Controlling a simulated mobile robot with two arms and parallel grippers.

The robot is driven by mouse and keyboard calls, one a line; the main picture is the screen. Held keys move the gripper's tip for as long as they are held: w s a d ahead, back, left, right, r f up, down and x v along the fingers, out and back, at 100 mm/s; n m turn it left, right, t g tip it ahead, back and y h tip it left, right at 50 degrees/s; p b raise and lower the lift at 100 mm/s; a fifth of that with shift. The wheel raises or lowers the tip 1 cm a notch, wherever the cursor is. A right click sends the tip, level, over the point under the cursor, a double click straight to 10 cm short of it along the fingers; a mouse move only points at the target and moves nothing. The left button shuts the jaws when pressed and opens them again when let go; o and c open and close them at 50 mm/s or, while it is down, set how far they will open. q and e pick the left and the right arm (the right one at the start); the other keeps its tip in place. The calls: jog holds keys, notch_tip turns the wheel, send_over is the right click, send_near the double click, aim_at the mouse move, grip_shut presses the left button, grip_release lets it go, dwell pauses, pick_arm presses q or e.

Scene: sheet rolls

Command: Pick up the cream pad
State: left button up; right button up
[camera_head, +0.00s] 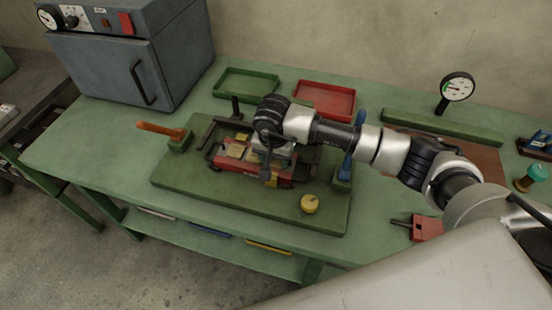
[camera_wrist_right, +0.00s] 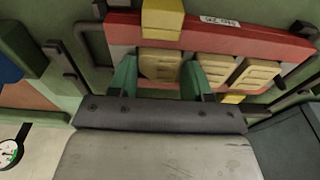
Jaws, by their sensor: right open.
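Cream pads with ridged faces sit in a row in a red fixture (camera_wrist_right: 122,32), in the right wrist view. The leftmost cream pad (camera_wrist_right: 160,64) lies between the two green fingertips of my right gripper (camera_wrist_right: 160,80). The fingers are open, one on each side of this pad; whether they touch it I cannot tell. Two more cream pads, a middle one (camera_wrist_right: 212,69) and a right one (camera_wrist_right: 258,72), lie beside it. In the head view my right gripper (camera_head: 268,172) is over the red fixture (camera_head: 226,162) and hides part of it. My left gripper is not in view.
The fixture stands on a green board (camera_head: 185,182) on the green bench. Around it are an orange-handled clamp (camera_head: 160,130), a blue-handled clamp (camera_head: 350,158) and a yellow knob (camera_head: 310,204). Green (camera_head: 247,73) and red (camera_head: 326,88) trays lie behind. A grey cabinet (camera_head: 130,60) stands at left.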

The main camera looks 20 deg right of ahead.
jog(key=shift+s+d+f, duration=0.1)
jog(key=shift+f, duration=0.15)
jog(key=shift+c, duration=0.3)
jog(key=c, duration=0.5)
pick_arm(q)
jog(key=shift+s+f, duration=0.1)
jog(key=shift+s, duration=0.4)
